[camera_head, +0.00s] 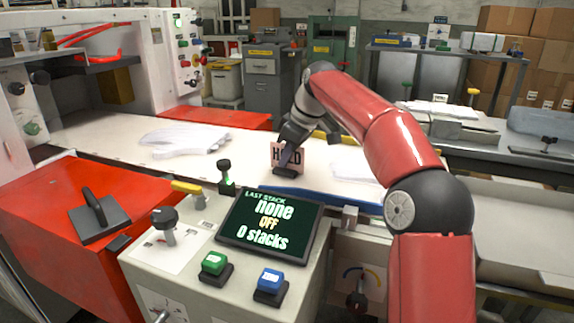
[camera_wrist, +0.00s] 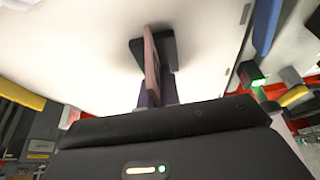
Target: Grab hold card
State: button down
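The hold card (camera_head: 277,154) is a small pink upright card with dark letters, partly covered by my gripper, in a black foot (camera_head: 284,172) on the pale work surface. In the wrist view the card (camera_wrist: 150,58) shows edge-on as a thin pink strip, with its black foot (camera_wrist: 166,50) beyond. My gripper (camera_head: 288,156) is at the card. Its two dark fingers (camera_wrist: 157,92) lie close on either side of the card's near end, with little gap. The foot appears to rest on the surface; I cannot tell if it is lifted.
A blue strip (camera_head: 318,198) runs along the near edge.

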jog(key=shift+r, duration=0.1)
dwell(0.3)
notch_tip(320, 180, up, 8)
jog(key=p, duration=0.2)
jog(key=shift+f+p, duration=0.25)
jog(key=shift+p, duration=0.05)
jog(key=shift+r, duration=1.15)
